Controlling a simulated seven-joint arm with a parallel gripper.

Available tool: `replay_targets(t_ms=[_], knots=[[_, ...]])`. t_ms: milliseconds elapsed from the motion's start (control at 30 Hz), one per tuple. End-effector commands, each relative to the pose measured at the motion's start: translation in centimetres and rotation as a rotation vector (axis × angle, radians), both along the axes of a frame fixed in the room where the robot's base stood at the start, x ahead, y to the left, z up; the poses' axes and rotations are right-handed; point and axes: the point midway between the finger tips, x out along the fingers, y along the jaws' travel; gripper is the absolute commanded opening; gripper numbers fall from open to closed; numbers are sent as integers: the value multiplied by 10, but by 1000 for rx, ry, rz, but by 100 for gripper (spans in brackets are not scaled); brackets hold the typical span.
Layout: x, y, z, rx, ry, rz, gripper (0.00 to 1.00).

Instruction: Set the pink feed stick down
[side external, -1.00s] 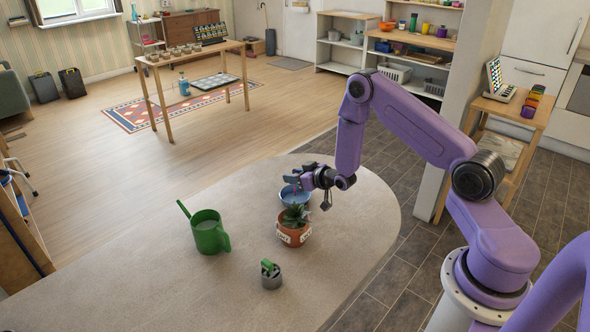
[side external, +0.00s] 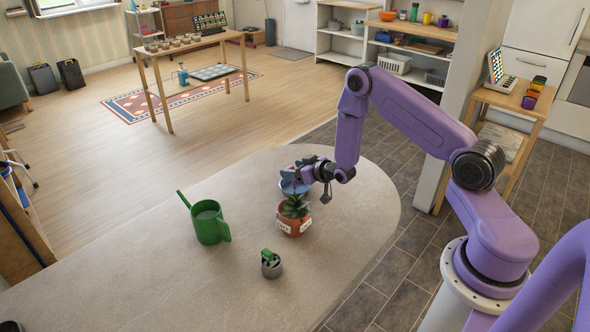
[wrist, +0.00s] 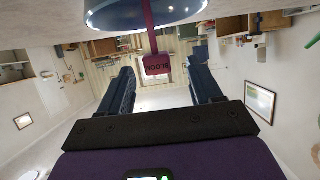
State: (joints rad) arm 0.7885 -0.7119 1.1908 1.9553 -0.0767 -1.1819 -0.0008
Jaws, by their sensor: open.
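The pink feed stick (wrist: 153,40) shows in the wrist view as a dark pink stem with a tag reading BLOOM. Its stem reaches the rim of a blue bowl-like vessel (wrist: 140,12), and its tag appears between my spread fingers, with gaps on both sides. My gripper (wrist: 160,75) is open. In the side view my gripper (side external: 299,173) is over the blue vessel (side external: 287,189), behind the plant; the stick cannot be made out there. A leafy plant in a terracotta pot (side external: 294,225) with white labels stands just in front.
A green watering can (side external: 209,225) stands left of the plant. The counter's left part (side external: 110,270) is clear.

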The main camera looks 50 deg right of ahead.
Motion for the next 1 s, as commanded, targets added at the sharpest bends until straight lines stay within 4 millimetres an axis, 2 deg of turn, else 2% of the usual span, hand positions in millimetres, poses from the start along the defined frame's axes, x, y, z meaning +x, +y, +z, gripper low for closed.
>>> replay_targets(t_ms=[300,800,1000], knots=[[0,0,3,0,-1,0,64],[1,0,63,0,-3,1,64],[0,0,70,0,0,0,64]])
